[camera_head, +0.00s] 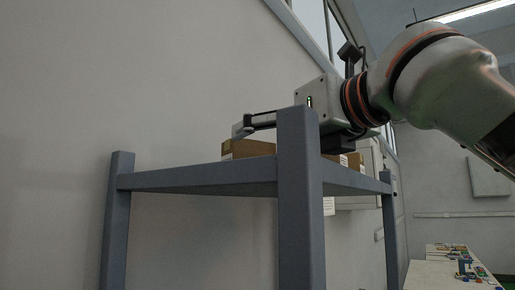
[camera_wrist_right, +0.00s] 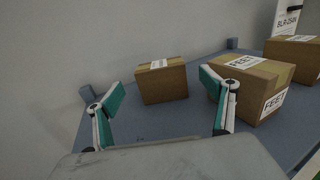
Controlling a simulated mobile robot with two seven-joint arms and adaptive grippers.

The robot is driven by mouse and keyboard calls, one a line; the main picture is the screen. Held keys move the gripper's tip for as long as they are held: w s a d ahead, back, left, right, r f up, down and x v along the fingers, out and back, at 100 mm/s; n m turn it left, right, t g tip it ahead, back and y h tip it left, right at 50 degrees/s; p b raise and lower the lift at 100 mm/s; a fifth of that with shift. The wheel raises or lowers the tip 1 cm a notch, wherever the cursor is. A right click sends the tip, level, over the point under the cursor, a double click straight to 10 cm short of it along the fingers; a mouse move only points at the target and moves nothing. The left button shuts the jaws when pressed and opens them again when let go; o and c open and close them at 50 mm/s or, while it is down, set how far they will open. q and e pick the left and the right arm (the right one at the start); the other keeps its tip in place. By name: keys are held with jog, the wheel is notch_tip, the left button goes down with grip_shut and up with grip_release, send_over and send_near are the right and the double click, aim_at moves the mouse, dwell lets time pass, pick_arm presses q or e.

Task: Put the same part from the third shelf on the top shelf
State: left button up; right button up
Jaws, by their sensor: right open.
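The top shelf of a blue-grey rack (camera_head: 205,178) bears cardboard boxes. A small brown box (camera_head: 250,149) stands at its left part; in the right wrist view, a small box with a white label (camera_wrist_right: 164,86) stands ahead, in the gap between my fingers. A larger box marked FEET (camera_wrist_right: 245,97) stands to its right, partly behind my right-hand finger. My right gripper (camera_head: 246,128) is over the top shelf, open and empty; both spread fingers show in the right wrist view (camera_wrist_right: 160,78). The third shelf and my left gripper are not in view.
Another labelled box (camera_wrist_right: 293,48) stands farther right on the shelf. Rack posts (camera_head: 300,215) rise at the corners, one close in front. A plain wall is behind the rack. White tables with small coloured items (camera_head: 455,270) are at the far right.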

jog(key=shift+v, duration=2)
